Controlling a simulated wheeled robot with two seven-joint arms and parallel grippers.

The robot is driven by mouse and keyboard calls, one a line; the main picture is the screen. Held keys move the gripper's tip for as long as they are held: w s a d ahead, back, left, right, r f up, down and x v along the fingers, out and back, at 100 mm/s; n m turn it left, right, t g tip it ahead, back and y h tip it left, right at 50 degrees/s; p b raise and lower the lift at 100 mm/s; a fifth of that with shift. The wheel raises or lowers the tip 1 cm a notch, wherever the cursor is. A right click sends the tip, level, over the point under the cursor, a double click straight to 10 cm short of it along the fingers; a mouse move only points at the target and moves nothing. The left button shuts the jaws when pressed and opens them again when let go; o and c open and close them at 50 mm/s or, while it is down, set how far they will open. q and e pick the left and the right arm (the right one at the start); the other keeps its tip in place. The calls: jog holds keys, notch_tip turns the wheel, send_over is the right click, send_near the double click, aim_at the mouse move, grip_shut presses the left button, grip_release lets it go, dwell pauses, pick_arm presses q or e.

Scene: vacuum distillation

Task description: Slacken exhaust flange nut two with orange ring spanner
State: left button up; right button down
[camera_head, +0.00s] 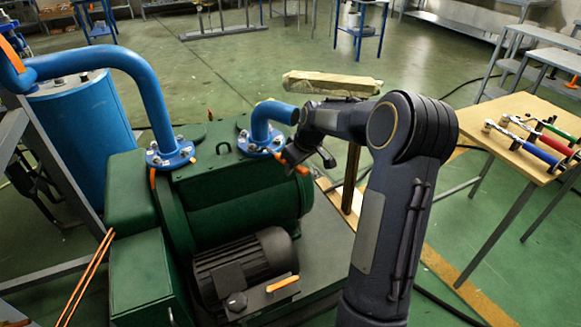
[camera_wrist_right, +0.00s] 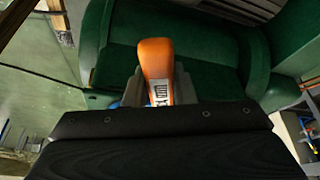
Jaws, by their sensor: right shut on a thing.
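My right gripper (camera_head: 306,160) is beside the right-hand blue pipe flange (camera_head: 262,146) on the green pump (camera_head: 240,195). It is shut on the orange ring spanner, whose orange end (camera_head: 303,169) shows just below the gripper. In the right wrist view, the spanner's orange handle (camera_wrist_right: 156,58) stands between the grey fingers (camera_wrist_right: 155,92), over the green casing. Bolts and nuts ring the flange. The spanner's ring end is hidden, so I cannot tell whether it sits on a nut. Nut two cannot be singled out. My left gripper is not in view.
A second blue pipe ends in a flange (camera_head: 171,155) on the left. A black motor (camera_head: 243,267) is in front of the pump. A wooden table (camera_head: 497,142) at the right holds several coloured tools. A wrapped bundle (camera_head: 331,83) is behind my right arm.

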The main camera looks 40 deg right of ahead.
jog(key=shift+w+d, duration=0.1)
jog(key=shift+d, duration=0.2)
jog(key=shift+w+d+n+y+p, duration=0.15)
jog(key=shift+d+n+y+p, duration=0.1)
jog(key=shift+d+n, duration=0.35)
jog(key=shift+w+d+n+y+p, duration=0.15)
jog(key=shift+d+n+p, duration=0.2)
jog(key=shift+d, duration=0.35)
jog(key=shift+d+r, duration=0.1)
jog(key=shift+w+d+n+y+p, duration=0.15)
jog(key=shift+w+d+n+p, duration=0.1)
jog(key=shift+d+n+p, duration=0.25)
jog(key=shift+w+d+n+y+p, duration=0.2)
jog(key=shift+d+n, duration=0.15)
jog(key=shift+d, duration=0.35)
